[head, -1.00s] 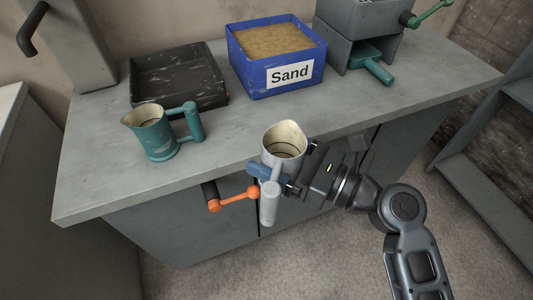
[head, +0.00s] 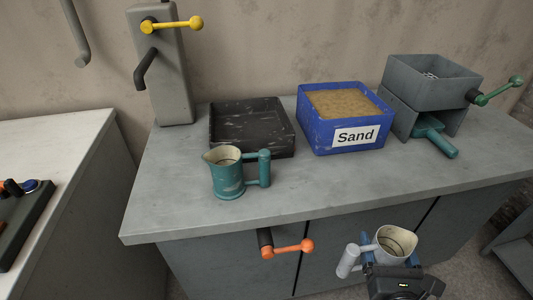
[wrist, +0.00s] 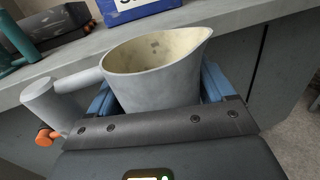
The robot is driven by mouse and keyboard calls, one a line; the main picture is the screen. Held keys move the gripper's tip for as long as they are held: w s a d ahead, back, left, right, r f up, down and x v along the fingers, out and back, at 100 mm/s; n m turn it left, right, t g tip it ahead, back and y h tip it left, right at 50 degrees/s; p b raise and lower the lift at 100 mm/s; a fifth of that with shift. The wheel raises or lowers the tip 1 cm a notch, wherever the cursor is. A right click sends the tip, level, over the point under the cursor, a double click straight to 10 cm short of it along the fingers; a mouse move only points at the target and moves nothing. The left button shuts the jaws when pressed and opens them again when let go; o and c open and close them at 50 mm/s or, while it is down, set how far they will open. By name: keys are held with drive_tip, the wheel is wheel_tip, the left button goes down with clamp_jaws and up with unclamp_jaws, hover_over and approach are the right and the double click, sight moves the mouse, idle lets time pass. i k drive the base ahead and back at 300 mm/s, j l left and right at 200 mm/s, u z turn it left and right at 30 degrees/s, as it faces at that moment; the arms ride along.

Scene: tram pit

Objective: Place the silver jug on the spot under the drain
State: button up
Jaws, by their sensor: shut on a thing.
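The silver jug (head: 394,245) is held in front of the counter, low in the head view, with its open cream-coloured top facing up and its handle to the left. My gripper (head: 378,254) is shut on it, the blue fingers on either side of its body. In the wrist view the jug (wrist: 150,82) fills the middle and looks empty. A grey box with a yellow lever and a dark bent spout (head: 147,70) stands at the counter's back left. A dark pipe (head: 76,35) hangs on the wall further left. I cannot tell which is the drain, and no marked spot shows.
The grey counter (head: 300,192) carries a teal jug (head: 227,178), a black tray (head: 251,128), a blue sand box (head: 345,130) and a grey hopper (head: 432,85). An orange handle (head: 288,249) sticks out from the counter front. A pale side table (head: 60,145) stands left, largely bare.

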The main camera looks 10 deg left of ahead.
sight(168, 162)
drive_tip(key=k+j, duration=0.15)
drive_tip(key=j, duration=0.25)
drive_tip(key=k+j, duration=0.15)
drive_tip(key=j, duration=0.25)
drive_tip(key=k+j, duration=0.15)
drive_tip(key=j, duration=0.25)
drive_tip(key=k+j+u, duration=0.1)
drive_tip(key=j, duration=0.3)
drive_tip(key=k+j, duration=0.2)
drive_tip(key=j, duration=0.25)
